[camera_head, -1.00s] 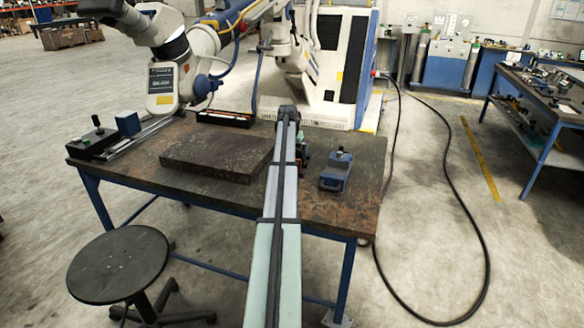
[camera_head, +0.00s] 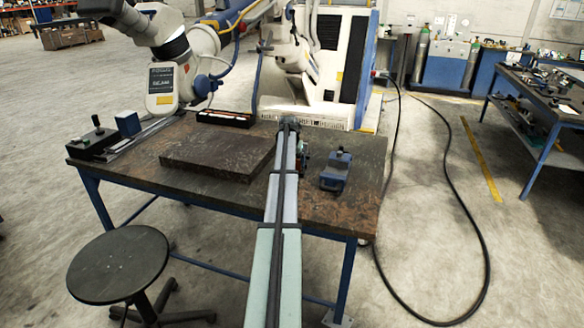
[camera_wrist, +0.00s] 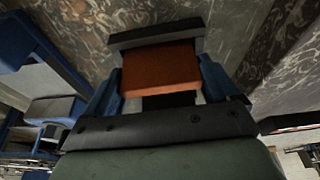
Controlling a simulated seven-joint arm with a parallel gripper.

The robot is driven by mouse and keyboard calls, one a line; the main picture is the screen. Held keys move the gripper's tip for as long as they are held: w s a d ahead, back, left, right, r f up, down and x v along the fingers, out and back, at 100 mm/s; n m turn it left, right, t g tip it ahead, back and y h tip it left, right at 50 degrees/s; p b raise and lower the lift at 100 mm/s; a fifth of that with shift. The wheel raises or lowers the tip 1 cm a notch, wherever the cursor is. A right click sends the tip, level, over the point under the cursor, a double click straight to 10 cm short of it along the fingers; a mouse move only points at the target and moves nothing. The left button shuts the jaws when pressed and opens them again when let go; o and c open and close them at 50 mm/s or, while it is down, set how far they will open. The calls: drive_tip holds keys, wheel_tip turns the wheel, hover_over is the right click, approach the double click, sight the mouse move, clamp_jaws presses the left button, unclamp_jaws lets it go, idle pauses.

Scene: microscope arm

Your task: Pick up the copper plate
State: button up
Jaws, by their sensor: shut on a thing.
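The copper plate (camera_wrist: 158,72) is an orange-brown block in the wrist view, between the two blue fingers of my gripper (camera_wrist: 160,82). My gripper is shut on it. A dark bar (camera_wrist: 155,36) lies just beyond the plate in that view. In the head view my arm reaches over the workbench (camera_head: 340,210), and its end (camera_head: 289,125) hides the plate and the fingers.
A thick dark slab (camera_head: 215,150) lies on the bench left of my arm. A blue device (camera_head: 336,170) stands on the right. A black control box (camera_head: 93,138) is at the left edge. A white-blue robot arm (camera_head: 165,80) stands behind the bench.

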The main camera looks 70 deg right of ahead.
drive_tip(key=c, duration=0.8)
drive_tip(key=shift+o, duration=0.2)
drive_tip(key=shift+r, duration=0.1)
wheel_tip(320, 180, up, 9)
drive_tip(key=shift+f, duration=0.15)
drive_tip(key=shift+s+r, duration=0.1)
drive_tip(key=shift+r, duration=0.2)
drive_tip(key=s+a+m, duration=0.1)
drive_tip(key=s+a, duration=0.1)
drive_tip(key=s, duration=1.6)
drive_tip(key=shift+s, duration=0.2)
